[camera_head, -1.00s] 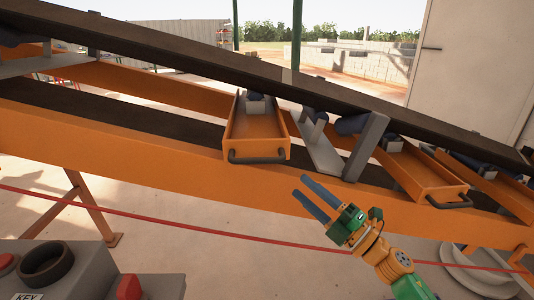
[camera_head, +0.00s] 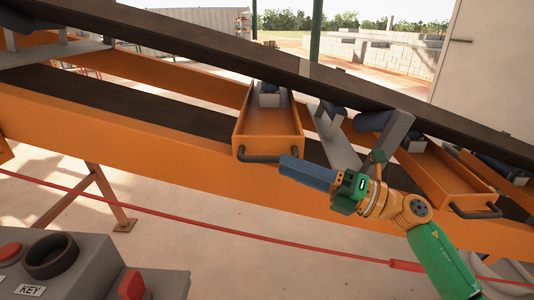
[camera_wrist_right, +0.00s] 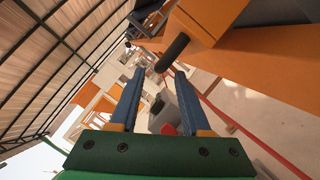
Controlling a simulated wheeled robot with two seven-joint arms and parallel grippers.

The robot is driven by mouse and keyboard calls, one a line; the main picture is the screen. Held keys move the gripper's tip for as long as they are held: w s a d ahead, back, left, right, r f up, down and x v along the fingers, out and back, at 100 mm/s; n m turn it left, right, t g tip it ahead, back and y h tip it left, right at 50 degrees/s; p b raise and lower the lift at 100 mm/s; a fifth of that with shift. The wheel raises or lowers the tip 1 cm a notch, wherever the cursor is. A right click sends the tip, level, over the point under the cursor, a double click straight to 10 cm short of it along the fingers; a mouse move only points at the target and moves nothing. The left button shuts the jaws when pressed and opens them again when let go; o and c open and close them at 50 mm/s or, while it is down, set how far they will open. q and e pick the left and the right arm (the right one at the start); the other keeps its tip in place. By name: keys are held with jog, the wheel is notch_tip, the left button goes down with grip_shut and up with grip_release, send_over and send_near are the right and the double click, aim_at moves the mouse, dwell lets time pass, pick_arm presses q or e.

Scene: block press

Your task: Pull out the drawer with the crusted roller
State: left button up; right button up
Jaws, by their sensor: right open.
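An orange drawer (camera_head: 268,122) sticks out from under the sloping conveyor, with a dark bar handle (camera_head: 258,157) on its front. A dark roller (camera_head: 268,88) shows at its back; I cannot make out any crust. My right gripper (camera_head: 288,163) is at the right end of this handle, its blue fingers pointing left and overlapping in the head view. In the right wrist view the gripper (camera_wrist_right: 160,76) is open, and the dark handle (camera_wrist_right: 172,52) lies close to the tips, nearer the right finger. Contact cannot be told. My left gripper is out of view.
Another orange drawer (camera_head: 435,172) with a dark handle (camera_head: 476,211) is to the right, with more beyond. A grey bracket (camera_head: 387,143) stands between. A red cord (camera_head: 240,234) runs below the orange conveyor beam (camera_head: 130,140). A grey control box (camera_head: 100,268) is at lower left.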

aim_at(270, 159)
jog(key=p+x, duration=0.1)
jog(key=x, duration=0.3)
jog(key=shift+w+a+r+p, duration=0.1)
jog(key=shift+a+r+p, duration=0.15)
jog(key=shift+r+p, duration=0.1)
jog(key=shift+w+a+f, duration=0.1)
jog(key=shift+a+f, duration=0.05)
jog(key=shift+a, duration=0.15)
jog(key=shift+d, duration=0.15)
grip_shut()
dwell(0.6)
